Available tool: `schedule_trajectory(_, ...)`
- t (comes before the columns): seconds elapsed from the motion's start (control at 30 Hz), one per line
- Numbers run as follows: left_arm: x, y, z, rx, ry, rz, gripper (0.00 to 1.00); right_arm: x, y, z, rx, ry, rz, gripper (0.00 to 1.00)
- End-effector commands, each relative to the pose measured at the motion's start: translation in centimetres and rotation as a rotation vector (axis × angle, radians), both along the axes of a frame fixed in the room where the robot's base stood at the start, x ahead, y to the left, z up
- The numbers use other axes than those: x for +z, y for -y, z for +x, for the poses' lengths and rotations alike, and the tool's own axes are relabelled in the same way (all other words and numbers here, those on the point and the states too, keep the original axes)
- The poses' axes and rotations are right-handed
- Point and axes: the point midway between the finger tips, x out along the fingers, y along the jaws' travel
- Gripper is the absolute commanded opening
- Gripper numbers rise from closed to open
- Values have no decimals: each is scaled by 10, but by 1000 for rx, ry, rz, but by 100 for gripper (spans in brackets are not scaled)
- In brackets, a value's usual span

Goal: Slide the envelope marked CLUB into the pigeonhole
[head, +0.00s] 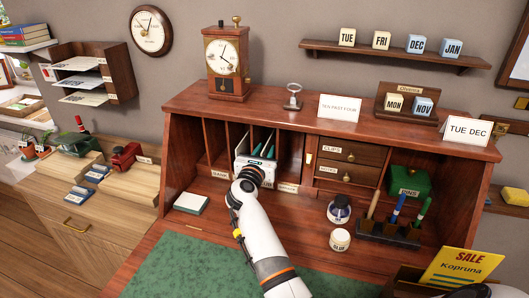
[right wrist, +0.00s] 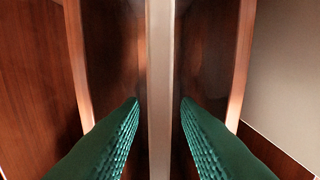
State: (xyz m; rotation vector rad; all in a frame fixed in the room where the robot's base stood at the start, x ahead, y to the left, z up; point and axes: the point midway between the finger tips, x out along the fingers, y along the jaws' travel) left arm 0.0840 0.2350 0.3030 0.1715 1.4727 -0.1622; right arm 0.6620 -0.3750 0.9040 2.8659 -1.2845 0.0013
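My right gripper (head: 262,152) reaches into the row of narrow pigeonholes (head: 229,138) in the middle of the desk hutch. Its two green fingers stand apart, tips inside the opening. In the right wrist view, the fingers (right wrist: 160,100) straddle a pale upright strip (right wrist: 160,60), with a small gap on each side. I cannot tell whether this strip is an envelope's edge or a divider. White shows around the fingers in the head view, largely hidden by my wrist. No CLUB mark is readable. My left gripper is out of view.
A wall rack (head: 122,72) at left holds several papers. A clock (head: 227,62) and signs stand on the hutch top. Two drawers (head: 349,152) adjoin the pigeonholes at right. Two small jars, a pen stand (head: 388,235) and a SALE flyer (head: 462,266) stand at right. The green mat (head: 190,268) looks clear.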

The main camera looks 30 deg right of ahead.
Motion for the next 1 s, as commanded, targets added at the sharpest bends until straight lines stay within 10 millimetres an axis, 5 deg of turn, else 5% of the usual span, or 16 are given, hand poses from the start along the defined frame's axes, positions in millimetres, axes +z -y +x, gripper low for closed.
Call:
schedule_trajectory(0.17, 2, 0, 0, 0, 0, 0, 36, 7, 0, 0, 0, 3, 3, 29)
schedule_trajectory(0.7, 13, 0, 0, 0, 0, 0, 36, 95, 0, 0, 0, 2, 1, 29)
schedule_trajectory(1.0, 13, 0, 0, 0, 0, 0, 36, 100, 0, 0, 0, -1, -1, 29)
